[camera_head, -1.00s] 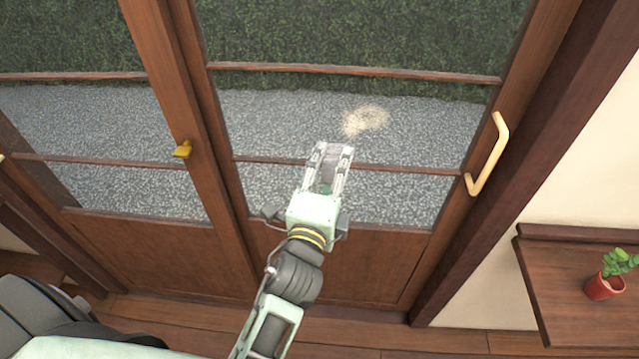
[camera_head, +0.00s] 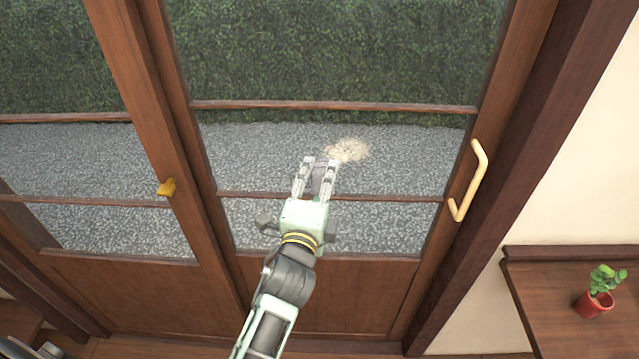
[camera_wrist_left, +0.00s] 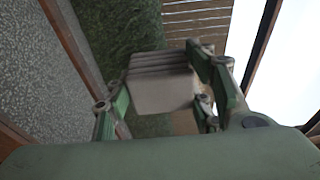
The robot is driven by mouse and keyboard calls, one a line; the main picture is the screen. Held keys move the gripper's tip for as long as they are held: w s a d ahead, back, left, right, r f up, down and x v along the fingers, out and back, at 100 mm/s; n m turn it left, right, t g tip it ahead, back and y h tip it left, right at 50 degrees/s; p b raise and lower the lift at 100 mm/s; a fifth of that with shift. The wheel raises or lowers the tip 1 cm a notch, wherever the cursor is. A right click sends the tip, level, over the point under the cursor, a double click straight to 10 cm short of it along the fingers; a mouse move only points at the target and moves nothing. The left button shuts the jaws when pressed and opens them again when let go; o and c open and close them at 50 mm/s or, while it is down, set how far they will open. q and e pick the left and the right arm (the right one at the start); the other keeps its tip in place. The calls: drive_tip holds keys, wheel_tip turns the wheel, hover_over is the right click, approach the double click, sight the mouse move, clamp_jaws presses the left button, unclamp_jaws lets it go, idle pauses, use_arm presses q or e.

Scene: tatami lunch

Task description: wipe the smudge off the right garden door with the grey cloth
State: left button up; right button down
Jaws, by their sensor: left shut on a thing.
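The right garden door (camera_head: 330,288) is a wooden frame with glass panes and a pale vertical handle (camera_head: 470,180) at its right side. A beige smudge (camera_head: 348,150) shows on its glass, above the lower crossbar. My left gripper (camera_head: 319,164) is just below and left of the smudge in the head view. It is shut on the grey cloth (camera_head: 319,180), a folded stack that shows between the fingers in the left wrist view (camera_wrist_left: 160,88). I cannot tell whether the cloth touches the glass. My right gripper is not in view.
A wooden shelf (camera_head: 540,300) with a red potted plant (camera_head: 594,302) is at the lower right. Gravel and a hedge lie behind the glass.

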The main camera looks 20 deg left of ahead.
use_arm(q)
drive_tip(key=shift+w+a, duration=0.1)
drive_tip(key=shift+w, duration=0.2)
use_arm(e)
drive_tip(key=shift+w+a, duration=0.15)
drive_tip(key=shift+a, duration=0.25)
use_arm(q)
drive_tip(key=shift+w+a, duration=0.2)
drive_tip(key=shift+w, duration=0.45)
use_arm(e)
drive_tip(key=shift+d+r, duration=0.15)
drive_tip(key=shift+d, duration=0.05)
use_arm(q)
drive_tip(key=shift+d, duration=0.1)
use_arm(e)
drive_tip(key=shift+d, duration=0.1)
